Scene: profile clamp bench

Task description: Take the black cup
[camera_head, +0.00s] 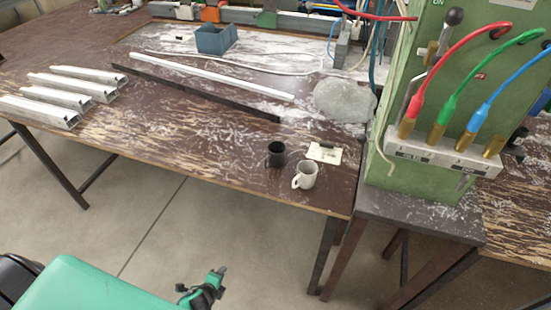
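The black cup (275,154) stands upright on the brown worn table (200,150), near its front edge at the right. A white cup (305,175) stands just in front and to the right of it. What looks like my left gripper (217,277), dark with a green part, shows small at the bottom of the view, below the table edge and well apart from the black cup. Its fingers are too small to tell whether they are open or shut. My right gripper is not in view.
A white card with a dark item (324,153) lies right of the black cup. A green machine (425,110) with coloured hoses stands at the right. Metal profiles (75,85) lie at the left, a long bar (210,75) and blue bin (215,39) behind. Table left of the cups is clear.

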